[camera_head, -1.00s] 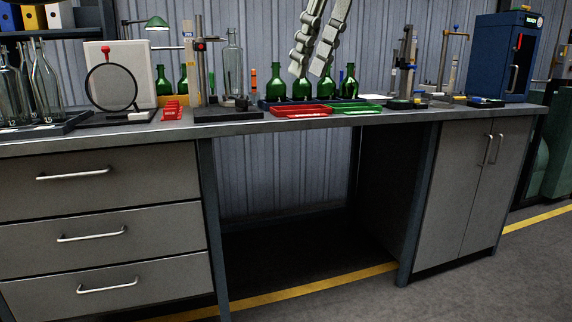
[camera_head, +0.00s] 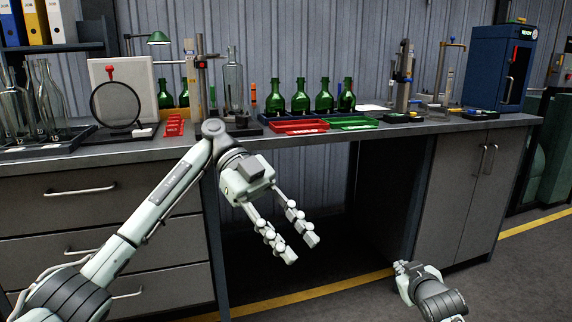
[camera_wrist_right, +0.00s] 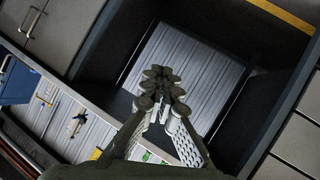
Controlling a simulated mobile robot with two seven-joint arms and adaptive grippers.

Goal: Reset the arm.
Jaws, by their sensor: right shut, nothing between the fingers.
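My left gripper (camera_head: 303,249) is in front of the open knee space of the bench, below the top. It points down and to the right, its two fingers apart with nothing between them. My right gripper (camera_head: 403,268) is low at the right, in front of the bench, with only the hand in view. In the right wrist view its fingers (camera_wrist_right: 164,98) are together and empty, over the knee space. Neither gripper touches anything.
The grey workbench (camera_head: 110,155) carries green bottles (camera_head: 300,97), a red tray (camera_head: 298,127), a green tray (camera_head: 347,122), a round magnifier (camera_head: 115,105), stands, and a blue cabinet (camera_head: 498,70). Drawers are at left, cupboard doors at right. The floor in front is clear.

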